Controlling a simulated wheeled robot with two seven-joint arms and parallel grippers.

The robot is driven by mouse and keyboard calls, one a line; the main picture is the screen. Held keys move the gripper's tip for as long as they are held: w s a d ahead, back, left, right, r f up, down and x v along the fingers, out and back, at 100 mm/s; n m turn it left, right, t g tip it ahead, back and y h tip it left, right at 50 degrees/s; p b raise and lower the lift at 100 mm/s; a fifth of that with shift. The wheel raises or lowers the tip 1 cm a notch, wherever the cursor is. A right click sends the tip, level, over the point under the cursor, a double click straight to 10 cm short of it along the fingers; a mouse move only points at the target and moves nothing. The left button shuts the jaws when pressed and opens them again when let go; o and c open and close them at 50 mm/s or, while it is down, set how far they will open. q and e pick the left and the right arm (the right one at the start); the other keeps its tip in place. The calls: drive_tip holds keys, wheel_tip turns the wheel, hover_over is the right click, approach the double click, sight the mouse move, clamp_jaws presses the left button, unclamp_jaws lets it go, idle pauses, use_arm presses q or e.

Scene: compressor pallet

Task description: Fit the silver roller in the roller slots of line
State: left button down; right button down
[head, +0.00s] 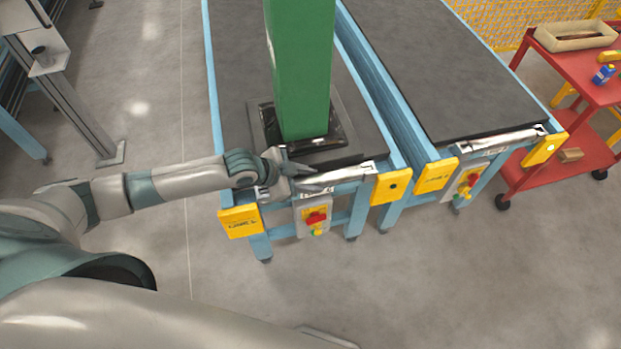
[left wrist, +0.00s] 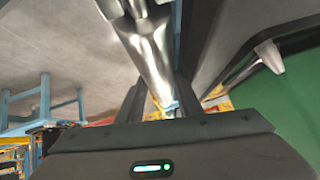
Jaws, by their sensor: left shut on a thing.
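My left gripper (head: 300,178) reaches in from the left to the near end of the left conveyor line (head: 222,75). It is shut on the silver roller (head: 340,177), which lies crosswise along the line's front end, between the yellow end plates. In the left wrist view the shiny roller (left wrist: 150,55) runs between the dark fingers (left wrist: 160,92). The gripper hides part of the roller, and I cannot tell whether its ends sit in the slots. My right gripper is not in view.
A tall green column (head: 302,70) on a dark base stands on the left belt, close behind the gripper. A control box (head: 314,217) hangs below the line's end. A second line (head: 440,70) with its own roller (head: 505,139) is to the right. A red cart (head: 560,130) stands farther right.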

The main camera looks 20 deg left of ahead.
use_arm(q)
drive_tip(key=shift+f, duration=0.3)
